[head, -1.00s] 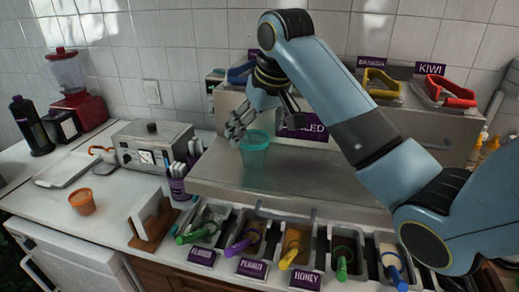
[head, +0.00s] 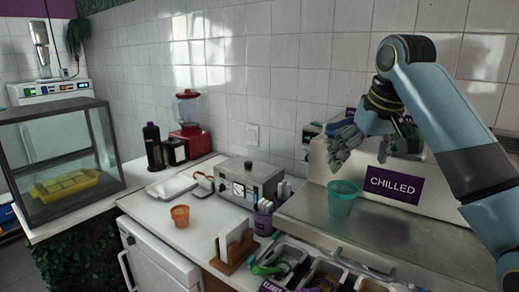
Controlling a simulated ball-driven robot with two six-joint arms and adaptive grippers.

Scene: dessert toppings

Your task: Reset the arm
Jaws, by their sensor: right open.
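My right arm comes in from the right, and its blue-grey gripper (head: 375,148) hangs in the air, open and empty. A teal cup (head: 342,200) stands upright on the steel counter (head: 410,238), below and left of the gripper and apart from it. The gripper is in front of the raised steel unit with the purple CHILLED sign (head: 394,186). My left gripper is not in view.
An orange cup (head: 180,216) stands on the white counter (head: 165,235). A metal appliance (head: 250,184), a purple utensil holder (head: 263,222), a red blender (head: 190,125) and topping bins (head: 280,264) surround it. A glass case (head: 60,155) is at the left.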

